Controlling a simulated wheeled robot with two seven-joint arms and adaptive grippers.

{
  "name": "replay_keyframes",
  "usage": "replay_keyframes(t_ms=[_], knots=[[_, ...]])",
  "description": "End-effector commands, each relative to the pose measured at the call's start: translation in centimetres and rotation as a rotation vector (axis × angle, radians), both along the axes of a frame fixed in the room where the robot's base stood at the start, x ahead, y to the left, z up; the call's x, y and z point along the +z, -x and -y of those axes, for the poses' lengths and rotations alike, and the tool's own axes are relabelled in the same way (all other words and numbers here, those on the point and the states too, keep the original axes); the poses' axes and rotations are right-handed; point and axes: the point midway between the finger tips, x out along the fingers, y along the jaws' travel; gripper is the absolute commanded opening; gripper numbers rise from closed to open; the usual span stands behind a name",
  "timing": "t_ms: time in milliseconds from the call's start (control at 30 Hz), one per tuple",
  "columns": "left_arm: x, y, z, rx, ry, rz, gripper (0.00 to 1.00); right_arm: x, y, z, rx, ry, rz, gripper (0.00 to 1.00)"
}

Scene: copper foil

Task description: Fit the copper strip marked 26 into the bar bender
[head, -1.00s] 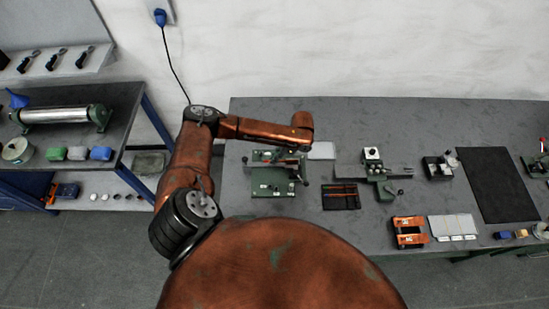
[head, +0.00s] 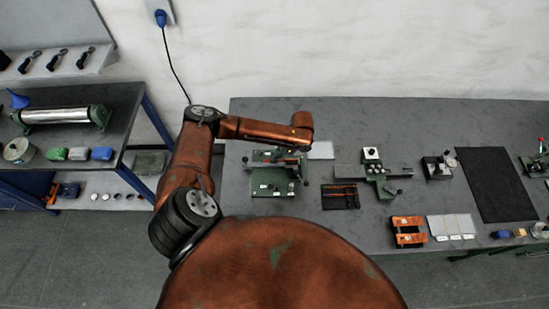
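My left arm reaches in from the left, and its wrist hangs over a green bench device (head: 265,187). My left gripper (head: 291,165) is small and partly hidden there, at the device's upper right; I cannot tell whether it is open or holds anything. Another green and grey tool with a long bar (head: 383,183) stands to the right. I cannot tell for certain which device is the bar bender. A pale plate with white labels (head: 452,226) lies near the front edge; its labels are too small to read. I cannot make out the strip marked 26. My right gripper is not in view.
On the grey bench (head: 330,235) are a dark tool tray (head: 340,203), an orange holder (head: 408,238), a small clamp-like device (head: 436,168) and a black mat (head: 497,185). A side table (head: 75,125) with a roller stands left. Bare bench lies along the back.

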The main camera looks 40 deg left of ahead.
Motion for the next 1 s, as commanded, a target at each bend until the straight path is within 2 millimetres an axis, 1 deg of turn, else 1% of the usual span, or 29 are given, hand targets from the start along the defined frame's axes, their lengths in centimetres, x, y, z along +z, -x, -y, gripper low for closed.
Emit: replay_keyframes(t_ms=[667, 1000], knots=[[-0.68, 0.03, 0.02, 0.000, 0.001, -0.001, 0.00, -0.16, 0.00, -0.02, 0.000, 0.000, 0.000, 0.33], [-0.52, 0.12, 0.10, 0.000, 0.003, -0.002, 0.00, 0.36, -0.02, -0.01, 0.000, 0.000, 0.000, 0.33]])
